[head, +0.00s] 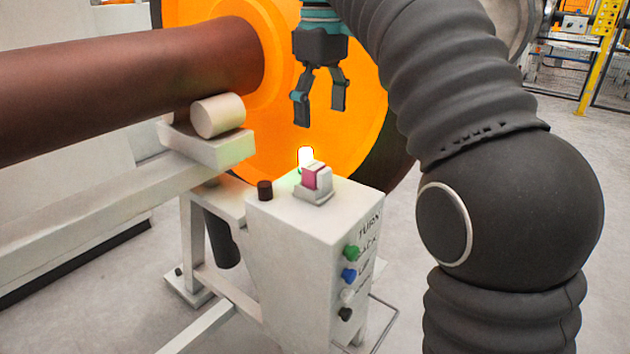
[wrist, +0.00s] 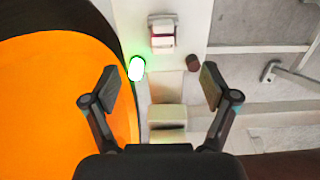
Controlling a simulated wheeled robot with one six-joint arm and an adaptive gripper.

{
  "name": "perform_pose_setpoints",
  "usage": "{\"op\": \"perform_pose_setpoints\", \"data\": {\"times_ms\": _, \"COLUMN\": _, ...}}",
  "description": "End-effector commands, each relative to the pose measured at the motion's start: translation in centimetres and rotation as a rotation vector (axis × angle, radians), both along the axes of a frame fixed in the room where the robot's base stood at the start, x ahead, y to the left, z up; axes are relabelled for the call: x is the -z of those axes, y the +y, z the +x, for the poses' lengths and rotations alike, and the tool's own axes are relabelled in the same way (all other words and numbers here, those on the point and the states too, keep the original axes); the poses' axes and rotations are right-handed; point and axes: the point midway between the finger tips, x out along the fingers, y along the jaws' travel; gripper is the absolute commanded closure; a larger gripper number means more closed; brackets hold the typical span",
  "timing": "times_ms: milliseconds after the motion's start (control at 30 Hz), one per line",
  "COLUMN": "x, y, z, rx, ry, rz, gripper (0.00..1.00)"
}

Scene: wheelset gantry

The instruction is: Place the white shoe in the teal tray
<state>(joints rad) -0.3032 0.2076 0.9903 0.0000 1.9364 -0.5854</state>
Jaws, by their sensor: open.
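I see no white shoe and no teal tray in either view. My gripper (head: 319,112) hangs open and empty in the head view, fingers pointing down, above the white control box (head: 290,215). Its two fingers show spread apart in the wrist view (wrist: 160,85), with nothing between them touching either finger. A small white piece with a pink-red face (head: 317,180) sits on top of the box, below my gripper. It also shows at the top of the wrist view (wrist: 162,35).
A lit green-white lamp (head: 305,156) and a dark knob (head: 265,190) stand on the box. Coloured buttons (head: 350,274) line its side. A large orange wheel (head: 225,100) stands behind, with a brown axle (head: 110,85) at left. Open floor (head: 560,165) lies at right.

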Motion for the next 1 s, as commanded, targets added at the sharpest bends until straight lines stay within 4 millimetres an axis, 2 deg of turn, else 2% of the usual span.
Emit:
{"op": "perform_pose_setpoints", "data": {"times_ms": 167, "x": 0.4, "y": 0.4, "z": 0.2, "rx": -0.018, "ry": 0.010, "rz": -0.003, "gripper": 0.15}}
{"op": "perform_pose_setpoints", "data": {"times_ms": 633, "x": 7.0, "y": 0.4, "z": 0.1, "rx": -0.017, "ry": 0.010, "rz": -0.003, "gripper": 0.15}}
{"op": "perform_pose_setpoints", "data": {"times_ms": 867, "x": 8.5, "y": 0.4, "z": 0.2, "rx": -0.016, "ry": 0.007, "rz": -0.002, "gripper": 0.15}}
{"op": "perform_pose_setpoints", "data": {"times_ms": 1000, "x": 10.0, "y": 0.7, "z": 0.1, "rx": -0.017, "ry": 0.009, "rz": -0.003, "gripper": 0.15}}
